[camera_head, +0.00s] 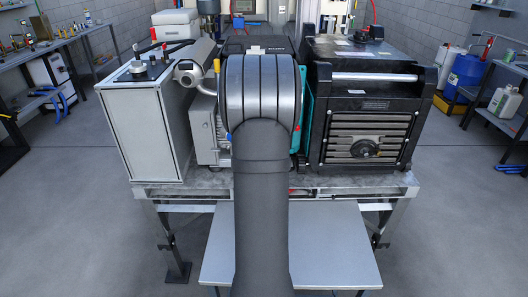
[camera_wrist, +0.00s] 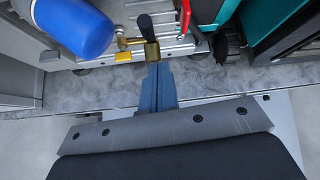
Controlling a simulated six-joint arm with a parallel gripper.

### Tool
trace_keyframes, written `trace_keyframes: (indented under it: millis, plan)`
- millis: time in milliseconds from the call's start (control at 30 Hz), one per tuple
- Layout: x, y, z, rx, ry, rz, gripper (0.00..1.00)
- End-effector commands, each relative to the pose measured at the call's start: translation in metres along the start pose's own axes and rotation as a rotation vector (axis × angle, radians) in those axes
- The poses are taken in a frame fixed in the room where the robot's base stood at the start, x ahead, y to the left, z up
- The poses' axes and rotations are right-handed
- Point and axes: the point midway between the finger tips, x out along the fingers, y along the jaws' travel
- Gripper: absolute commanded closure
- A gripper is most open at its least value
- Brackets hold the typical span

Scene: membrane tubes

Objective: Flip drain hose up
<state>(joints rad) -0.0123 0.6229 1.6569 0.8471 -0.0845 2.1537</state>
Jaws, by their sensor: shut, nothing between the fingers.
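In the wrist view my gripper (camera_wrist: 156,70) reaches up from the bottom centre. Its narrow blue-grey fingers are together with nothing between them. Just beyond the tips is a brass fitting (camera_wrist: 151,51) with a short black tube-like piece (camera_wrist: 145,22) pointing away from me. The tips overlap the fitting's near side in the picture; I cannot tell if they touch. A thin red hose (camera_wrist: 186,14) runs to the right of it. I cannot tell for certain which piece is the drain hose. In the head view my own arm hides the gripper and this fitting.
A blue cylinder (camera_wrist: 80,24) and a yellow piece (camera_wrist: 123,57) lie left of the fitting. A teal panel (camera_wrist: 268,32) stands at right. In the head view a grey cabinet (camera_head: 142,135) and a black machine (camera_head: 362,125) flank my arm; a lower shelf (camera_head: 335,250) is clear.

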Motion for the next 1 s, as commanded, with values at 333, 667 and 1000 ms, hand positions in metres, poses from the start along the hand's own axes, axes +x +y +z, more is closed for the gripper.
trace_keyframes:
  millis: [333,667,1000]
  plan:
    - [-0.007,-0.001,0.009,0.000,-0.002,0.001,1.00]
    - [-0.008,-0.001,0.009,0.001,-0.002,0.001,1.00]
    - [-0.042,-0.002,0.009,0.002,-0.003,0.001,1.00]
